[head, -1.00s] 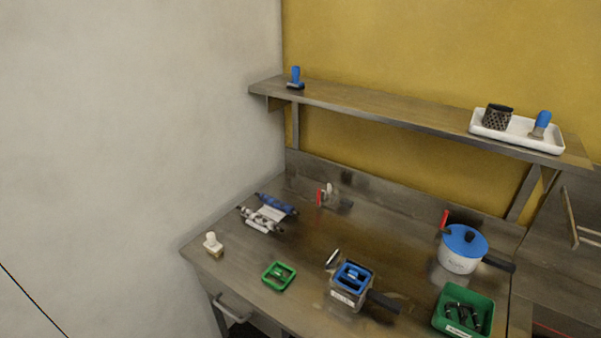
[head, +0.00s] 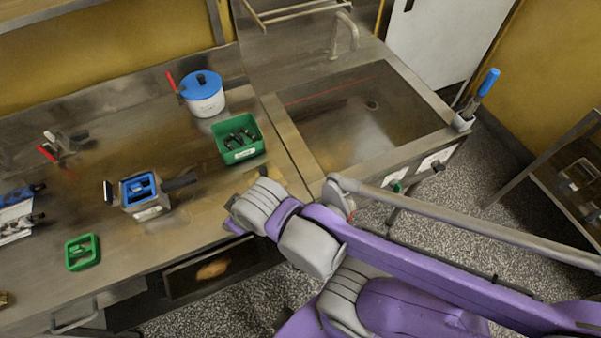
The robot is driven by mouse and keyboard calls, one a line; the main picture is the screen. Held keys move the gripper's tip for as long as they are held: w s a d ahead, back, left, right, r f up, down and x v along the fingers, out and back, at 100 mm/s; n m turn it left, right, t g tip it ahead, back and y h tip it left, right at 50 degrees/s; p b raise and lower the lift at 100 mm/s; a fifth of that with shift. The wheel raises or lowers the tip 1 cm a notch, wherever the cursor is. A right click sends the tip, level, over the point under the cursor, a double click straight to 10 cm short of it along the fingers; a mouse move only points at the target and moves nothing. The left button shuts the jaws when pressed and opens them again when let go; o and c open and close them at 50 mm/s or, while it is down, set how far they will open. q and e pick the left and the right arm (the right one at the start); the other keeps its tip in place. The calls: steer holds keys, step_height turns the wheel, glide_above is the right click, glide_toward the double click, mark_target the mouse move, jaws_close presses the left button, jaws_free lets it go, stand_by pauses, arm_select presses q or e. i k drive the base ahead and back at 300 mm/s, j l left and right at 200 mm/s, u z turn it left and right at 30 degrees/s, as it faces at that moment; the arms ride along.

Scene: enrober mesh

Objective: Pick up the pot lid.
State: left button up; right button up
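The blue pot lid (head: 201,82) with a dark knob sits on the white pot (head: 206,103) at the back of the worktop in the head view. A dark knob stands on top of the lid. My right gripper (head: 232,212) is at the end of the purple and grey arm that comes in from the lower right. It is over the worktop's front edge, below and in front of the pot and well apart from the lid. Its fingers are small and dark, so their opening cannot be made out. My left gripper is not in view.
A green bin (head: 240,140) with dark items stands between my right gripper and the pot. A blue-topped container (head: 140,190) with a dark handle and a green frame (head: 82,252) are on the left. A sink (head: 360,115) lies to the right. An opening (head: 210,268) is below the worktop.

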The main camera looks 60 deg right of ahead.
mark_target(269, 170)
steer(key=l+z, duration=0.1)
steer(key=z, duration=0.9)
steer(key=i+z, duration=0.1)
steer(key=z, duration=0.4)
